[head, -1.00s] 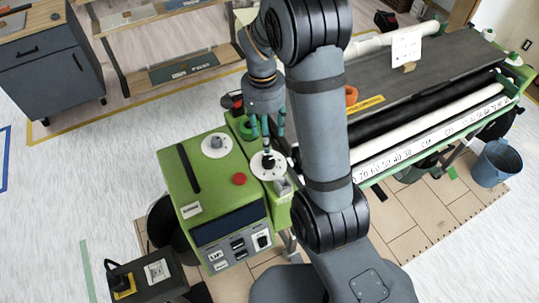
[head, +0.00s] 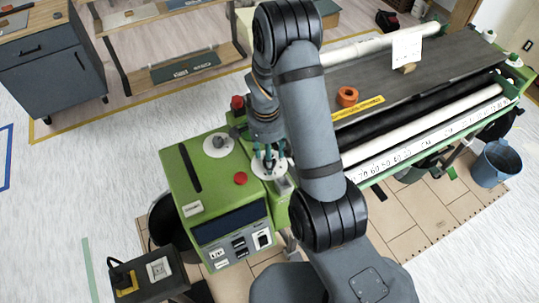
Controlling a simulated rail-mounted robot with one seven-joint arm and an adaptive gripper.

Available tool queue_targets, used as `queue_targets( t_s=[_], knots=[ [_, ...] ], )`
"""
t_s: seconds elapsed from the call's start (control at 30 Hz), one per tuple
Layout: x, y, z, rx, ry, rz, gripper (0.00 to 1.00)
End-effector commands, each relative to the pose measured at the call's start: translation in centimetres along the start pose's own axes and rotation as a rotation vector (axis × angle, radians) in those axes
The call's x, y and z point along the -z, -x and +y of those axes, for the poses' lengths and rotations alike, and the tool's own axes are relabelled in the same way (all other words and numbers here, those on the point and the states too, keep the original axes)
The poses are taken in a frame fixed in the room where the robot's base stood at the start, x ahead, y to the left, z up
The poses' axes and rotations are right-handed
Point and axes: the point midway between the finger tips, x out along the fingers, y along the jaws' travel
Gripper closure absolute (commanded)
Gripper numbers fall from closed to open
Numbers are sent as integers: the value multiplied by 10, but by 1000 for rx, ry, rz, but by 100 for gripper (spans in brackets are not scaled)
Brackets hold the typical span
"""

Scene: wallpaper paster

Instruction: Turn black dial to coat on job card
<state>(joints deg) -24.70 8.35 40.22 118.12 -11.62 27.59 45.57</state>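The green control box (head: 183,172) of the paster stands left of my arm. One dial with a grey knob and white round plate (head: 217,145) is on its top. A second white dial plate (head: 259,167) lies to the right, with a dark knob mostly hidden between my fingers. My gripper (head: 269,160) is over this second dial, fingers pointing down around the knob; whether they touch it is too small to tell. The job card (head: 407,47), white, stands in a holder on the paster's grey top; its writing is not readable.
A red button (head: 240,179) sits close to the dials. An orange tape ring (head: 347,96) lies on the paster top. Black and white rollers (head: 440,118) run along the right. A blue bucket (head: 497,163) stands on the floor at right.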

Motion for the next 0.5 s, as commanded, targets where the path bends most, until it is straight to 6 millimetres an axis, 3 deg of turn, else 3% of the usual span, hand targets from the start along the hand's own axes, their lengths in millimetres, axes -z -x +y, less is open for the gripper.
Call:
queue_targets(
  t_s=[0.5],
  knots=[
    [0,0,0,1,1,1,76]
  ],
)
